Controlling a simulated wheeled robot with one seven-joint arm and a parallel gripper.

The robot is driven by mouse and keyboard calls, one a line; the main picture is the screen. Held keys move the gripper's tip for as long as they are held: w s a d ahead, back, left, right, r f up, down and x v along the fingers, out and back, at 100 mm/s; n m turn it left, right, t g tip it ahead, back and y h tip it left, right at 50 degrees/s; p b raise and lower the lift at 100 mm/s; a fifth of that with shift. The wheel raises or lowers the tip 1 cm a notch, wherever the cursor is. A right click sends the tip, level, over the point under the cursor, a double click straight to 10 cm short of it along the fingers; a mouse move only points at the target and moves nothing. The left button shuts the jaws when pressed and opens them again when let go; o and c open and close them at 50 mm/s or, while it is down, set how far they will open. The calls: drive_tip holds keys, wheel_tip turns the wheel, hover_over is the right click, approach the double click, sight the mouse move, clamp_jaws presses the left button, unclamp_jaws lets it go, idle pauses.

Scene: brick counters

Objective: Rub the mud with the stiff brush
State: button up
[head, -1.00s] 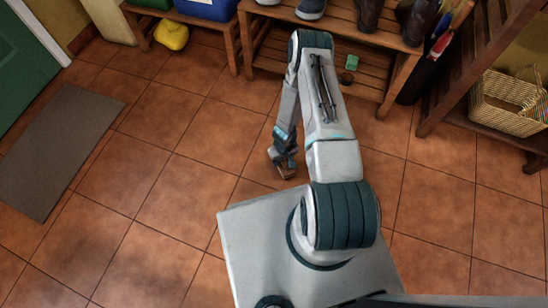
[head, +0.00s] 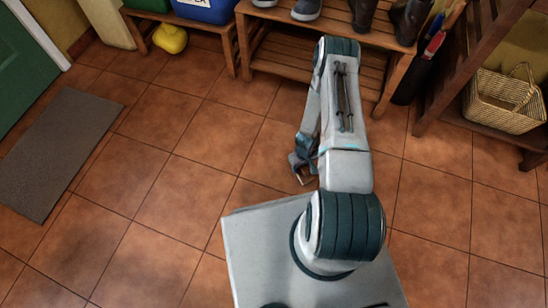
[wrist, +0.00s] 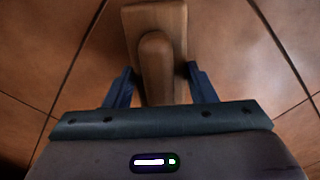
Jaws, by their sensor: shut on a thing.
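My gripper (head: 302,170) hangs to the left of my forearm in the head view, over the tiled floor. In the wrist view my gripper (wrist: 158,85) is shut on the stiff brush (wrist: 155,18), whose wooden back and raised handle part show between the two blue fingers. The bristles are hidden beneath the wood. In the head view only a small pale bit by the fingertips shows, likely the brush. I cannot make out any mud in either view.
A wooden shoe rack (head: 262,62) with shoes and dark boots (head: 408,20) stands at the back. A wicker basket (head: 503,100) is at the right. A grey mat (head: 58,150) and a yellow object (head: 170,39) are at the left. The floor left of my arm is clear.

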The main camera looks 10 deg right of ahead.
wheel_tip(320, 180, up, 2)
drive_tip(key=shift+w+r+p, duration=0.1)
drive_tip(key=shift+r+p, duration=0.1)
drive_tip(key=shift+p, duration=0.1)
wheel_tip(320, 180, up, 2)
drive_tip(key=shift+a+p, duration=0.15)
drive_tip(key=shift+p, duration=0.6)
drive_tip(key=shift+r+p, duration=1.15)
drive_tip(key=shift+r, duration=0.6)
